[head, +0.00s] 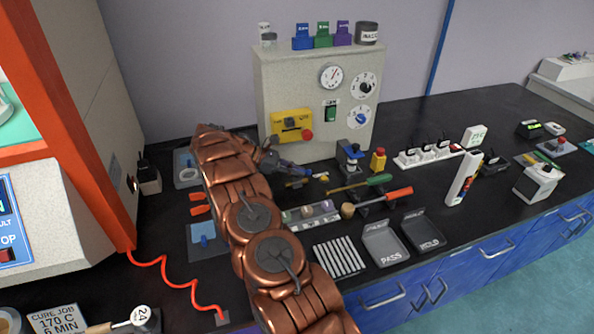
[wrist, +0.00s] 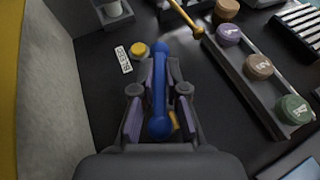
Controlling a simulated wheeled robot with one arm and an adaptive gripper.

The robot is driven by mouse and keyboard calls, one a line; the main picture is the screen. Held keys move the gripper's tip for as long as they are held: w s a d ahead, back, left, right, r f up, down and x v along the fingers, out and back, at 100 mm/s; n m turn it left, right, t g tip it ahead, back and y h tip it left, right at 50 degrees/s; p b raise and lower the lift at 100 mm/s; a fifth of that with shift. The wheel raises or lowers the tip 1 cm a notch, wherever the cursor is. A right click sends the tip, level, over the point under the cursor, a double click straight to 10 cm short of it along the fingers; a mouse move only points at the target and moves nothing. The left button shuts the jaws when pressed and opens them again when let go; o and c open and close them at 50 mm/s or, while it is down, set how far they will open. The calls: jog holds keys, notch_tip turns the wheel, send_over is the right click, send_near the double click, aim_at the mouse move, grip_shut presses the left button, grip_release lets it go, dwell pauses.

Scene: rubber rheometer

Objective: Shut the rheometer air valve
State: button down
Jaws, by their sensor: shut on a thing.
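The air valve shows in the wrist view as a long blue lever handle (wrist: 160,88) with rounded ends, over small brass-yellow parts (wrist: 139,50). A small white label (wrist: 124,60) lies beside it; I cannot read it surely. My gripper (wrist: 161,92) is shut on the blue handle, with one finger on each side and both ends of the handle standing out. In the head view my gripper (head: 276,161) is low in front of the grey rheometer cabinet (head: 283,88), and part of the blue handle (head: 294,167) shows at its tip. My gripper hides much of the valve body.
The cabinet carries a gauge (head: 331,76) and a yellow box (head: 291,125) with a red knob. Screwdrivers (head: 376,180), a strip of coloured pucks (wrist: 258,67) and two dark trays (head: 383,243) lie to the right. A red coiled cord (head: 178,284) lies at left.

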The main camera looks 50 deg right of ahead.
jog(key=shift+m+g+y, duration=0.4)
jog(key=shift+m+y, duration=0.2)
jog(key=shift+m, duration=0.1)
dwell(0.4)
jog(key=c, duration=1.2)
grip_release()
